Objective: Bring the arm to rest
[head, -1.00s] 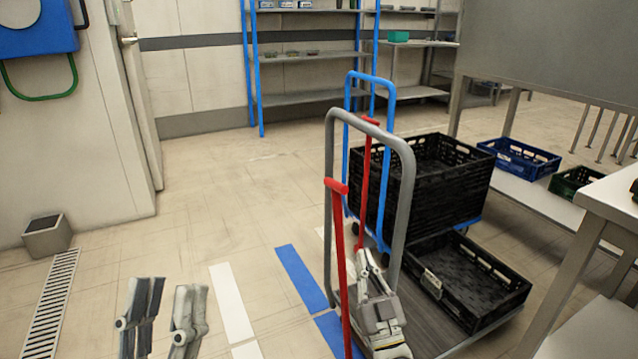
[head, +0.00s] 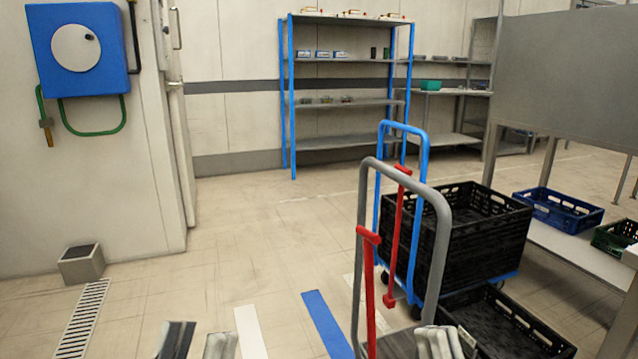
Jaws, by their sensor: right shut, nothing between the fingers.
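My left gripper (head: 198,342) shows at the bottom edge of the head view, left of the middle. Its two fingers stand apart with bare floor between them, so it is open and empty. My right gripper (head: 438,343) shows at the bottom edge, right of the middle, by the grey cart handle. Its fingers are together with nothing between them. Only the upper parts of both grippers show; the arms are below the picture.
A low black crate (head: 540,335) lies near my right gripper. The floor at left centre is clear.

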